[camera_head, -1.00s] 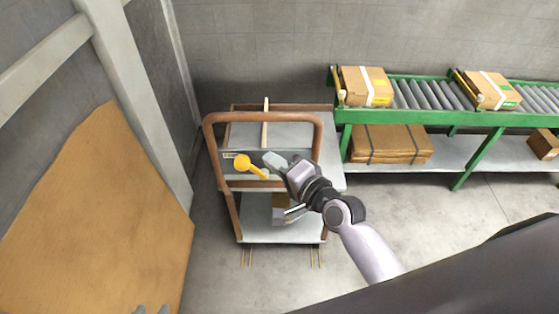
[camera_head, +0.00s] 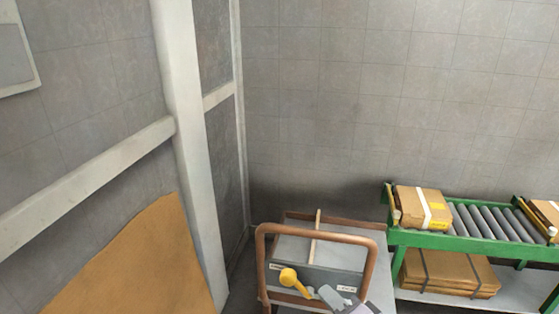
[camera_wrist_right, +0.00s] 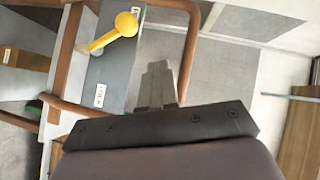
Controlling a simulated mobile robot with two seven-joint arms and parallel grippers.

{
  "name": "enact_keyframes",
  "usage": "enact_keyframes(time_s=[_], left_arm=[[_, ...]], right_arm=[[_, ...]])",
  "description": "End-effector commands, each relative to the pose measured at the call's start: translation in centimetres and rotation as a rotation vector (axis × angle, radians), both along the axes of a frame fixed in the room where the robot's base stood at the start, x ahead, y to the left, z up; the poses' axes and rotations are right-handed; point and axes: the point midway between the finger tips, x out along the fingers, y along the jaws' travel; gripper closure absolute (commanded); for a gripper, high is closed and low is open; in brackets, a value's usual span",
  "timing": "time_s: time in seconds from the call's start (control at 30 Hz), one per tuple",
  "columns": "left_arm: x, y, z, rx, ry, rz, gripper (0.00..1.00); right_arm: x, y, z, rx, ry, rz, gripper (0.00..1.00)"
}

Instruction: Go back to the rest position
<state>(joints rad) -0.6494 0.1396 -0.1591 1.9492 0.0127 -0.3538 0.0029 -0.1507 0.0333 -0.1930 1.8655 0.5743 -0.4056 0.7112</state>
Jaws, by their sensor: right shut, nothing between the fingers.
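My right gripper (camera_head: 336,296) shows at the bottom of the head view, in front of the cart's grey box. Its fingers are together with nothing between them. In the right wrist view the shut fingers (camera_wrist_right: 157,84) point toward the cart's brown rail. My left gripper is not in the head view.
The cart has a brown tube frame (camera_head: 262,262) and a grey box with a wooden divider (camera_head: 315,235). To the right stands a green roller conveyor (camera_head: 440,240) with cardboard boxes (camera_head: 422,208). A large brown board (camera_head: 130,270) leans at the left wall.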

Motion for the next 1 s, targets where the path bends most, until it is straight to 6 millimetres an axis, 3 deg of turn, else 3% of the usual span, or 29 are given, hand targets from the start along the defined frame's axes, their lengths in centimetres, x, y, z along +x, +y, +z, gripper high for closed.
enact_keyframes(time_s=[0.2,0.3,0.5,0.63,1.0], left_arm=[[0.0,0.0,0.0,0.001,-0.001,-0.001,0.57],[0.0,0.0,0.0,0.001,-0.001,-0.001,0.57],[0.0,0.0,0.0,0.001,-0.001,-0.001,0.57],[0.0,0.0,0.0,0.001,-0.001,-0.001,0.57],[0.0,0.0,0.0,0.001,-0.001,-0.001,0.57]], right_arm=[[-7.2,-3.4,-8.0,-0.530,0.016,0.070,1.00],[-11.0,-5.1,-10.9,-0.795,0.015,0.149,1.00],[-16.4,-7.2,-13.9,-1.147,0.002,0.302,1.00],[-17.6,-7.7,-14.5,-1.228,-0.006,0.345,1.00],[-17.6,-7.7,-14.5,-1.234,-0.007,0.348,1.00]])
